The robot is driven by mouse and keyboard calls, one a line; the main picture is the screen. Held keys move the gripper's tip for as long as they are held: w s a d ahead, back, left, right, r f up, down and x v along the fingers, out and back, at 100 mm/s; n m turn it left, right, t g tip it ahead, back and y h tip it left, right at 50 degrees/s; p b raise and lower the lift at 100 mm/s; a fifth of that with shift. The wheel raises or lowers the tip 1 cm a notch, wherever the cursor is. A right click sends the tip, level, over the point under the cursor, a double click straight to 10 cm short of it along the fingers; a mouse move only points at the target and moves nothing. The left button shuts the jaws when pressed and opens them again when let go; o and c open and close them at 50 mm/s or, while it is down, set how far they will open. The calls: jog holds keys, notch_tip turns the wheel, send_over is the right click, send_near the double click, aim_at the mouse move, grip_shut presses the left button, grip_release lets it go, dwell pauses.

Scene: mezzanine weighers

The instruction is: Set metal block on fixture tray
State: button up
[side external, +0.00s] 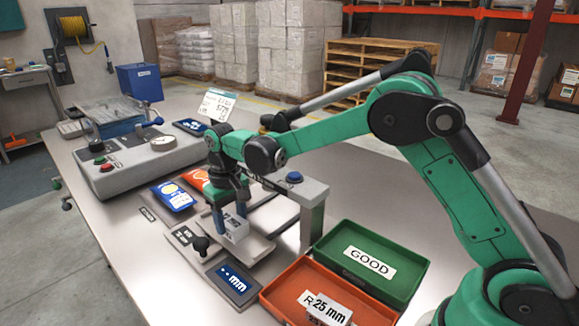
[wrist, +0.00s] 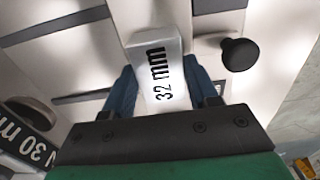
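A pale metal block marked 32 mm (wrist: 158,75) is between the two blue fingers of my gripper (wrist: 156,62). Both fingertips appear to touch its sides. In the side view, the block (side external: 236,231) is under my downward-pointing gripper (side external: 231,216), low over the light metal plate of the gauge station (side external: 262,250). This plate may be the fixture tray; no label confirms it. I cannot tell whether the block's underside rests on the plate or hangs slightly above it.
A black knob (side external: 201,244) and a blue mm display (side external: 232,279) stand close in front. A grey bridge with a blue button (side external: 294,177) stands behind. A green GOOD bin (side external: 400,283) and an orange bin (side external: 276,281) are to the right. A button console (side external: 130,165) is to the left.

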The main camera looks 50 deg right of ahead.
aim_at(231, 220)
jog(key=o, duration=0.4)
notch_tip(231, 220, up, 11)
jog(key=s+d+r+t, duration=0.3)
jog(key=s+r, duration=0.1)
jog(key=s, duration=0.4)
jog(key=s+f+t, duration=0.1)
jog(key=s+f, duration=0.1)
jog(key=s+d+f+t, duration=0.1)
jog(key=s+f, duration=0.1)
jog(key=s, duration=0.1)
jog(key=s+f+t, duration=0.2)
jog(key=s, duration=0.1)
jog(key=shift+s+d, duration=0.15)
jog(key=shift+d, duration=0.1)
